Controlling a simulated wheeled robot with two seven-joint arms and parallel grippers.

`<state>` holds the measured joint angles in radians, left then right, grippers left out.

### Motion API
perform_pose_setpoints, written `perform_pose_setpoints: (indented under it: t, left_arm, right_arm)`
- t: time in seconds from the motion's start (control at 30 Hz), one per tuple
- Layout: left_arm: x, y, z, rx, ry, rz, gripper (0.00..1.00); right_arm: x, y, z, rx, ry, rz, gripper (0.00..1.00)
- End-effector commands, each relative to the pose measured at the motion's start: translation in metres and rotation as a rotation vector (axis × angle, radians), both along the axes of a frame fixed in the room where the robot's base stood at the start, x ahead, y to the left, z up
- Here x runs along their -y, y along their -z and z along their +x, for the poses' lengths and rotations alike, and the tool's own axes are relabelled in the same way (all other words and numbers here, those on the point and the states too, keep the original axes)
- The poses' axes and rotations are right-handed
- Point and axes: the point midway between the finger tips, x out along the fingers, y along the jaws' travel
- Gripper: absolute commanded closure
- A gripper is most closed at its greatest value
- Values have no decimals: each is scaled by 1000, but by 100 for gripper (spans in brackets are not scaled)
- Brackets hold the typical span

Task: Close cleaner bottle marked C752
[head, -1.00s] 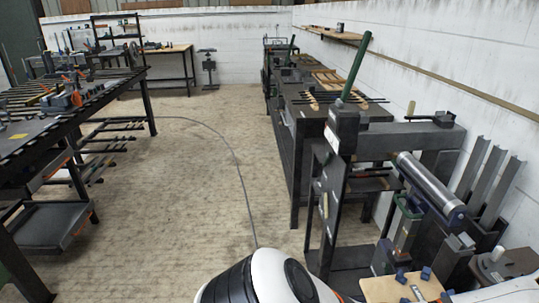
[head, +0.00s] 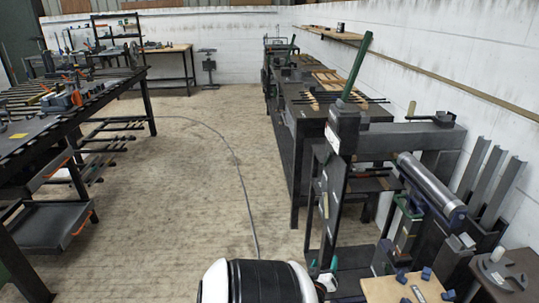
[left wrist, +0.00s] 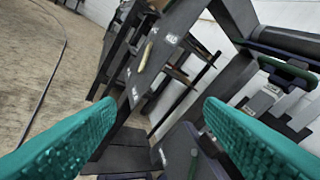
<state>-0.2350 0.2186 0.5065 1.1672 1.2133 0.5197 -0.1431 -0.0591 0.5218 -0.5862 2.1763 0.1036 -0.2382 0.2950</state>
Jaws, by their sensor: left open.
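I cannot make out a cleaner bottle or the marking C752 in either view. My left gripper (left wrist: 160,108) shows in the left wrist view as two teal ridged fingers, wide apart with nothing between them. Beyond its fingers is a dark metal post (left wrist: 165,45) with small white labels and a pale yellowish handle (left wrist: 146,54). In the head view, a small white and teal piece (head: 326,279), likely part of my left gripper, shows low in front of the dark stand. My right gripper is not in view.
A small wooden board (head: 392,289) with blue pieces is at bottom right. A long workbench (head: 62,125) stands at left. The floor between is clear except for a thin cable (head: 236,170).

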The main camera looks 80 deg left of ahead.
Motion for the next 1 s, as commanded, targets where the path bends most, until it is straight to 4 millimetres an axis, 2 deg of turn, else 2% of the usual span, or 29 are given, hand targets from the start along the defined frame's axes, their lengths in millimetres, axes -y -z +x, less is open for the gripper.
perform_pose_setpoints:
  t: [0.03,0.13,0.27,0.3,0.37,0.43,0.5,0.6,0.7,0.8,0.9,1.0]
  left_arm:
    - [23,26,5,-82,81,-22,38]
    - [73,76,11,-248,253,-55,38]
    - [153,146,2,-493,508,-99,38]
    - [179,167,-7,-576,592,-113,38]
    - [219,199,-25,-703,719,-133,38]
    - [264,231,-53,-855,868,-149,38]
    - [304,258,-89,-1006,1009,-157,38]
    - [347,285,-141,-1205,1186,-155,38]
    - [373,300,-186,-1365,1318,-138,38]
    - [386,307,-216,-1473,1404,-117,38]
    - [392,310,-233,-1533,1450,-102,38]
    - [394,311,-239,-1556,1467,-95,38]
  right_arm:
    - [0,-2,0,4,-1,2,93]
    - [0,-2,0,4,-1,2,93]
    - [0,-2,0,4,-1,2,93]
    - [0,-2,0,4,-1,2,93]
    - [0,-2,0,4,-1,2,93]
    - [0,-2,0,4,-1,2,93]
    - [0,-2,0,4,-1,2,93]
    - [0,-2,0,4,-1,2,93]
    - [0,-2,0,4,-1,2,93]
    - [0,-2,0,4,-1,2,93]
    - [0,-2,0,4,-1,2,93]
    - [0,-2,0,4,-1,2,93]
